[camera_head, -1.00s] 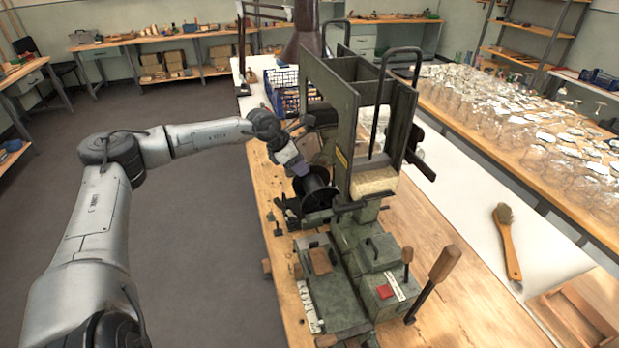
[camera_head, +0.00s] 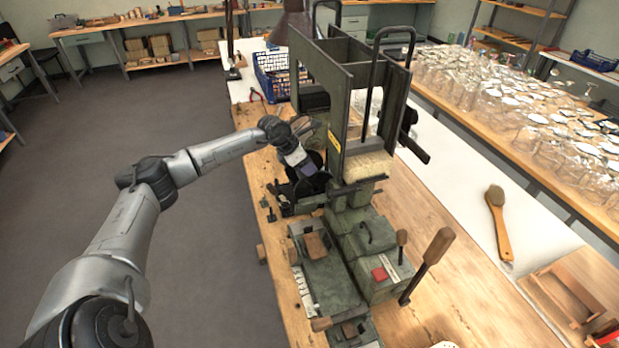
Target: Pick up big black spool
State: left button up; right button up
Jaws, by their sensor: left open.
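The big black spool (camera_head: 314,160) sits low at the left side of the green tufting machine (camera_head: 340,120), partly hidden behind my left gripper. My left gripper (camera_head: 306,170) is open and reaches in from the left at the spool. I cannot tell whether its fingers touch the spool. My right gripper is not in view.
The machine's tall frame and levers rise just right of my left gripper. A blue crate (camera_head: 275,76) stands behind on the bench. A wooden brush (camera_head: 499,222) lies on the white surface at right, with many glasses (camera_head: 540,110) beyond. Bare floor lies left of the bench.

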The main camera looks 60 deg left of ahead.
pick_arm(q)
jog(key=shift+a+b+x, duration=0.15)
jog(key=shift+b+x, duration=0.05)
jog(key=shift+x, duration=1.1)
jog(key=shift+a+b+x, duration=0.15)
jog(key=shift+b+x, duration=0.05)
jog(key=shift+x, duration=1.1)
grip_shut()
jog(key=shift+r, duration=0.15)
